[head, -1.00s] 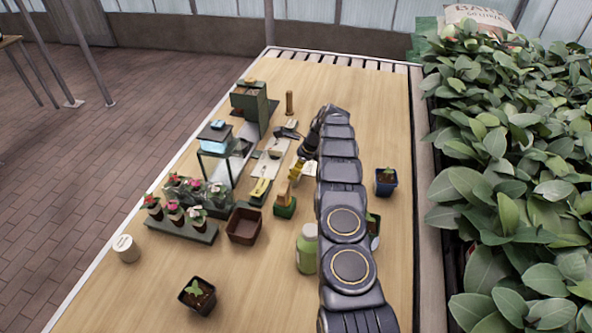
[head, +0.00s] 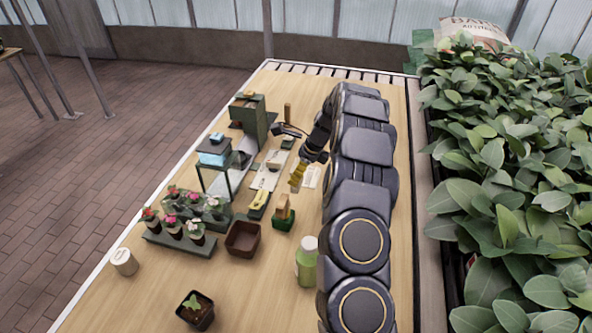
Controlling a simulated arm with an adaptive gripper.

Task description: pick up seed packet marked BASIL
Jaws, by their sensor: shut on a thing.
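My gripper (head: 304,161) is at the far middle of the bench, pointing down and to the left. It is shut on a narrow yellow thing (head: 296,177), which looks like a seed packet. Any marking on it is too small to read. The yellow thing hangs from the fingertips, beside a white card (head: 312,177); I cannot tell how far above the bench it is. My arm covers much of the bench's right side.
A dark green box (head: 255,116), a glass case (head: 220,178), a brown pot (head: 243,238) and a green block (head: 283,217) stand left of my arm. A green bottle (head: 306,267) is close to my arm.

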